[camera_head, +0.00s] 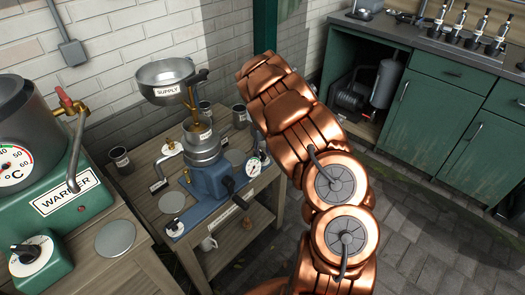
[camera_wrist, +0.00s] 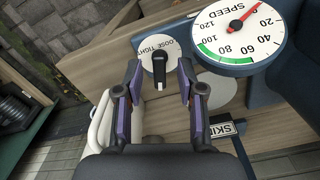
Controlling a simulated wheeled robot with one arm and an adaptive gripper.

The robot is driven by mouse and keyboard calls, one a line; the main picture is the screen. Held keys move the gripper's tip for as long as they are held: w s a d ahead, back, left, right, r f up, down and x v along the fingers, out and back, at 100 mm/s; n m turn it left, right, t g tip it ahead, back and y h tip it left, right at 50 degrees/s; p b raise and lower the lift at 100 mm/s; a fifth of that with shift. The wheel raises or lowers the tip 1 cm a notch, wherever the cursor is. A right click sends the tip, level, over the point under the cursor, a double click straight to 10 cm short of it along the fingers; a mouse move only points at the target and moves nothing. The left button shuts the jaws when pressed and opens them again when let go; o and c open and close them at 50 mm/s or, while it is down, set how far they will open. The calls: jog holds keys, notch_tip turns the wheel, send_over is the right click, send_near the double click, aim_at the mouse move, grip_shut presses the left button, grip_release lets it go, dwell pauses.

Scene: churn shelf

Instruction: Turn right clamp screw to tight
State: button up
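In the wrist view a white disc (camera_wrist: 152,47) carries lettering that seems to read LOOSE and TIGHT. A black clamp screw handle (camera_wrist: 160,68) sticks out of it. My gripper (camera_wrist: 160,72) is open, with one purple-sided finger on each side of the handle. A gap shows between the handle and both fingertips, so it is not held. I cannot tell which word the handle points at. In the head view my copper arm covers the gripper and this screw. The blue-based separator (camera_head: 207,180) stands on a wooden table.
A SPEED gauge (camera_wrist: 236,35) sits close right of the fingers. A SKIM label (camera_wrist: 222,129) and a pale round disc (camera_wrist: 216,90) are nearby. The SUPPLY bowl (camera_head: 167,75) tops the separator. A green WARMER (camera_head: 75,200) stands left; green cabinets (camera_head: 440,100) stand right.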

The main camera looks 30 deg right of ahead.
grip_shut()
dwell(0.3)
jog(key=shift+m, duration=0.3)
jog(key=shift+m+b, duration=0.3)
jog(key=shift+m, duration=0.6)
jog(key=m, duration=0.4)
jog(key=shift+m, duration=0.3)
jog(key=m, duration=0.4)
jog(key=shift+m, duration=1.6)
